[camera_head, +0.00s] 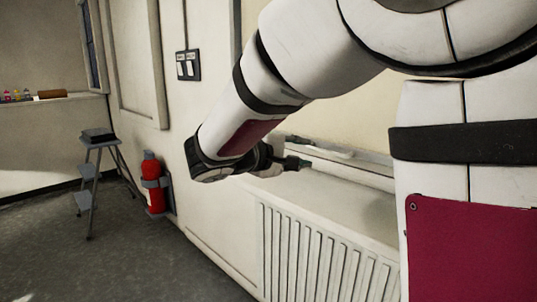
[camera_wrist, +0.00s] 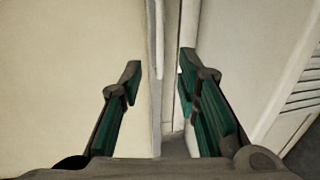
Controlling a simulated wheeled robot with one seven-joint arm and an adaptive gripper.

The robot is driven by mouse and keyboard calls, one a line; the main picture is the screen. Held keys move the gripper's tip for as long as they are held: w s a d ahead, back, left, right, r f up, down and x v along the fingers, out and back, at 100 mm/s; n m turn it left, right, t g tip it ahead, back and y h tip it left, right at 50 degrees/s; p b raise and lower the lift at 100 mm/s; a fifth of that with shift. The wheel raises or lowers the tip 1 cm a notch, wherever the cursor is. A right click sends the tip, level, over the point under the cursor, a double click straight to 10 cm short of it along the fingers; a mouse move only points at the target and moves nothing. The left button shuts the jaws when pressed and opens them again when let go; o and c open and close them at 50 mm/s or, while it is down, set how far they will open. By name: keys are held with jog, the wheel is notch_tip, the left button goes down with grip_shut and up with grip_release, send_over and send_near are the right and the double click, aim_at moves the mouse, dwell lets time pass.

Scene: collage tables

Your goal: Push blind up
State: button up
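The blind (camera_head: 350,110) appears to be the cream panel behind my arm in the head view; my arm hides much of it. A pale rail (camera_head: 345,152) runs along its lower edge, just above the sill. In the wrist view a cream surface (camera_wrist: 70,70), which looks like the blind, fills the left side and ends at a vertical edge. My gripper (camera_head: 303,152) is beside this lower edge. In the wrist view my gripper (camera_wrist: 160,68) is open, with its dark green fingers apart and nothing clearly held. I cannot tell whether a finger touches the blind.
A white radiator (camera_head: 315,250) stands below the sill (camera_head: 345,195). A switch panel (camera_head: 188,66) is on the wall. A red extinguisher (camera_head: 153,185) and a grey step stool (camera_head: 97,165) stand to the left.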

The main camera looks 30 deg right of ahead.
aim_at(323, 151)
jog(key=b+x, duration=0.1)
jog(key=x, duration=1)
grip_shut()
